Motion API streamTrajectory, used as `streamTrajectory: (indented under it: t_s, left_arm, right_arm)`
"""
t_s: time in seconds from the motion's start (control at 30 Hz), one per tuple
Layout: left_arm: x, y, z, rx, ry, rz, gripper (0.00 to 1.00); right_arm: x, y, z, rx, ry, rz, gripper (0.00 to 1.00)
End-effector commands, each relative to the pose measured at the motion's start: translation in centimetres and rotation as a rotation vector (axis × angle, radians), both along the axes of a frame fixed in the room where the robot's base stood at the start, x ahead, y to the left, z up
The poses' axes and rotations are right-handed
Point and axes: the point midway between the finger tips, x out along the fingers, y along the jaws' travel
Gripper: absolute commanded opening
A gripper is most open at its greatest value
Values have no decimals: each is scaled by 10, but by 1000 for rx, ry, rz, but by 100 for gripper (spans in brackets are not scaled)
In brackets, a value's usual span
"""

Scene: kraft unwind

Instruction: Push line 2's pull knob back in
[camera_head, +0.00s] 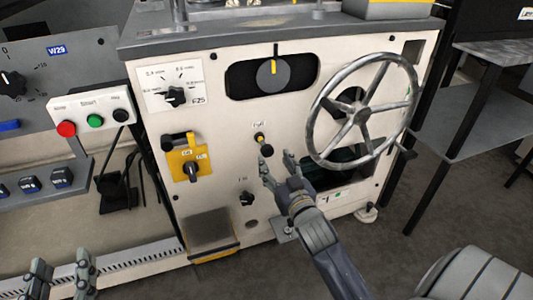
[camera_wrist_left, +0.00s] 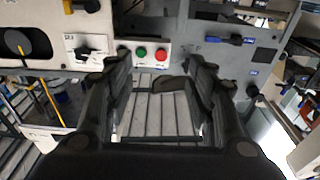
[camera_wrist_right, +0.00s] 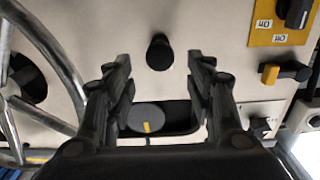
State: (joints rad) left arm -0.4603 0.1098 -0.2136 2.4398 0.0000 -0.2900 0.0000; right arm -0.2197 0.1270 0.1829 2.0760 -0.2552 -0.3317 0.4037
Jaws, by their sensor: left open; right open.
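The pull knob (camera_head: 266,149) is a black round knob on the cream machine panel, under a small label. In the head view it seems to stand out from the panel, with a yellow part behind it. My right gripper (camera_head: 277,160) is open and empty, just below and right of the knob. In the right wrist view the knob (camera_wrist_right: 160,52) shows between the open fingertips (camera_wrist_right: 159,60), apart from both. My left gripper (camera_head: 59,276) is open and empty at the lower left, away from the knob. No line number is readable on the knob.
A spoked handwheel (camera_head: 361,113) stands out right of the knob. A yellow switch plate (camera_head: 187,160) is to its left and a round dial (camera_head: 273,72) above. A button box (camera_head: 92,121) and grey table (camera_head: 490,95) flank the machine.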

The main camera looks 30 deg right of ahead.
Motion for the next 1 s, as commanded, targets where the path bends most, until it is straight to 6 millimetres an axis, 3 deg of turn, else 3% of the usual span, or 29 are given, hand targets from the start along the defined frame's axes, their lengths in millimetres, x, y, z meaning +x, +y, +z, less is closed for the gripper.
streamTrajectory:
  t_s: [0.2, 0.4, 0.83, 0.87, 1.0]
  left_arm:
    - [-7, -4, 37, -54, -202, -12, 50]
    - [-16, -5, 62, -90, -329, -20, 50]
    - [-21, -5, 72, -104, -381, -22, 50]
    - [-21, -5, 72, -104, -381, -22, 50]
    - [-21, -5, 72, -104, -380, -22, 50]
  right_arm:
    - [38, -9, -1, -1, -2, 1, 50]
    - [58, -13, -2, 0, 0, 1, 50]
    - [66, -15, -1, 1, 2, 1, 50]
    - [65, -15, -1, 1, 2, 1, 48]
    - [65, -15, -1, 0, 2, 1, 16]
